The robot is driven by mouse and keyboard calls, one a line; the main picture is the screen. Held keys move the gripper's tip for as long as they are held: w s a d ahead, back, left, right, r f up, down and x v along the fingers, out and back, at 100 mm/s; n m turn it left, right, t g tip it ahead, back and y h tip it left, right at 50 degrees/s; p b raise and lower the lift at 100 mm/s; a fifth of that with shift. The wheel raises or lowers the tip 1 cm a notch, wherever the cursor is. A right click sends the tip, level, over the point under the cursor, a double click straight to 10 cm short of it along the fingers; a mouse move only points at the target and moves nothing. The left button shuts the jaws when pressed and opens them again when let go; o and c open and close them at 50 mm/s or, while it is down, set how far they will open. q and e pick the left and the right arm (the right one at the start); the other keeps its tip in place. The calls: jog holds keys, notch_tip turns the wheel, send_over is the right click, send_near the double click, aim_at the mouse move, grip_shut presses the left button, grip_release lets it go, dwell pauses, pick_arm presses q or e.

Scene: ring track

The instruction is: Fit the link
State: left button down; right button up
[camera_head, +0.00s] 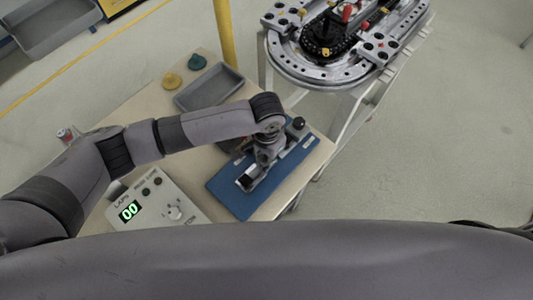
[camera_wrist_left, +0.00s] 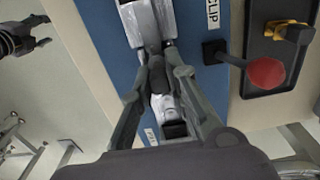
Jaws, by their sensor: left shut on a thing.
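My left gripper (camera_head: 262,165) is low over the blue mat (camera_head: 228,198) on the bench and points down.
A grey bin (camera_head: 209,88), a yellow disc (camera_head: 171,81) and a green disc (camera_head: 197,62) are at the bench's far end. A control box (camera_head: 160,200) reads 00. A yellow post (camera_head: 224,35) rises behind.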

pick_arm(q)
jog(key=shift+f, duration=0.45)
jog(key=c, duration=1.5)
grip_release()
jog(key=shift+r, duration=0.1)
notch_tip(320, 180, up, 12)
jog(key=shift+f, duration=0.1)
jog(key=shift+s+f, duration=0.1)
